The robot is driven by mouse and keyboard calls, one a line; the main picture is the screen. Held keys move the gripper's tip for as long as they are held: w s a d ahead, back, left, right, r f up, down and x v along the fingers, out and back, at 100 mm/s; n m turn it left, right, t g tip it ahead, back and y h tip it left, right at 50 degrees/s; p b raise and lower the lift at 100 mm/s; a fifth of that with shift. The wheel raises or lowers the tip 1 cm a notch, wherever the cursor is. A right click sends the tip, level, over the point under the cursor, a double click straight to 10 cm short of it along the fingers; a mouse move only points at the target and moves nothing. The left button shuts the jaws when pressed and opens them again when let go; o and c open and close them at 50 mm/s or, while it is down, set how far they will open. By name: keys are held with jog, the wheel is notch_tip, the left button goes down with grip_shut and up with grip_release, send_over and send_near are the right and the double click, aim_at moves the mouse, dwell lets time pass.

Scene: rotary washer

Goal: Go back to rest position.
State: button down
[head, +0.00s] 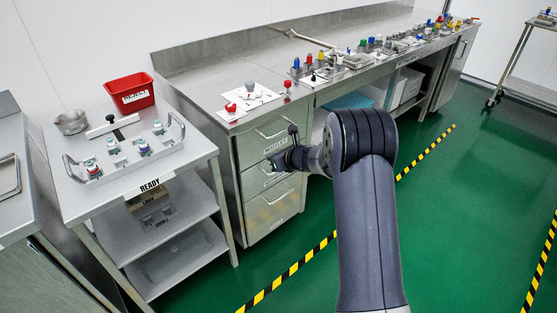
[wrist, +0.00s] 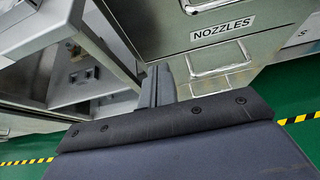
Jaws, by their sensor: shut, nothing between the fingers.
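My gripper (head: 279,163) is in front of the steel drawer unit (head: 262,200), left of my dark grey arm in the head view. In the wrist view my gripper (wrist: 157,78) shows two narrow grey fingers close together, shut and empty. Beyond the fingers are the drawer labelled NOZZLES (wrist: 222,28) and another drawer handle below it. I cannot tell the exact gap between the fingertips and the drawer front. The drawers look closed.
A steel cart (head: 150,188) with a READY label stands at left, carrying a red bin (head: 130,92) and a tray (head: 85,183) of small parts. The long bench (head: 225,85) holds several coloured fittings. Green floor (head: 455,210) at right is open, with striped tape.

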jog(key=shift+v, duration=1.6)
jog(key=shift+f, duration=0.1)
